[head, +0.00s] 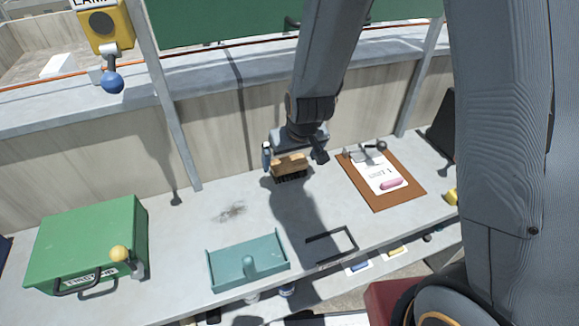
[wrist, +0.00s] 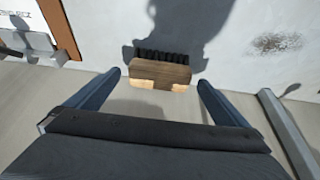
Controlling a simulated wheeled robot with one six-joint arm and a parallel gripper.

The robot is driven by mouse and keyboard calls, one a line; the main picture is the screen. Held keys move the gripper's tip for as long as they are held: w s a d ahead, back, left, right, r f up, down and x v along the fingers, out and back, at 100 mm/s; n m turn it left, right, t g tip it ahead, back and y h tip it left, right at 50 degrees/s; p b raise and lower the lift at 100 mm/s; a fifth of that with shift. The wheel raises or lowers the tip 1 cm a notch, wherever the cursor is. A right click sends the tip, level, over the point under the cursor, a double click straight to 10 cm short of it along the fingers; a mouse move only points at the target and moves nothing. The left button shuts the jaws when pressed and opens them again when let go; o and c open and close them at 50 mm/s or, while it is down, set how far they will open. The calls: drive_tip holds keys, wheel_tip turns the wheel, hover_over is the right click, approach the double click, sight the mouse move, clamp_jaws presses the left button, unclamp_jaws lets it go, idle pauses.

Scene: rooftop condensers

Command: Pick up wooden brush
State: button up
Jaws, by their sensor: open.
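The wooden brush (head: 290,165) has a light wooden block and dark bristles. In the head view it is at the back of the grey bench, just below my gripper (head: 293,155). In the wrist view the brush (wrist: 160,72) lies ahead of and between the two fingers of my gripper (wrist: 160,80), with its bristles toward the top of the picture. The fingers are spread wide, one on each side, with gaps to the brush. I cannot tell whether the brush touches the bench.
A clipboard (head: 408,198) with paper and a pink item lies right of the brush. A teal tray (head: 225,277) and black bracket (head: 310,250) are in front. A green box (head: 75,235) stands left. The bench (head: 165,240) is bare around a dark smudge (head: 230,213). A wall (head: 120,160) rises behind.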

sight(289, 161)
drive_tip(key=shift+p+x, duration=0.5)
drive_tip(key=shift+x, duration=1.65)
drive_tip(key=shift+c, duration=0.4)
drive_tip(key=c, duration=1)
drive_tip(key=shift+w+r, duration=0.1)
drive_tip(key=shift+r, duration=0.55)
wheel_tip(289, 161, up, 7)
drive_tip(key=p, duration=0.3)
drive_tip(key=shift+r, duration=0.1)
drive_tip(key=shift+r+p, duration=0.75)
drive_tip(key=shift+p, duration=0.15)
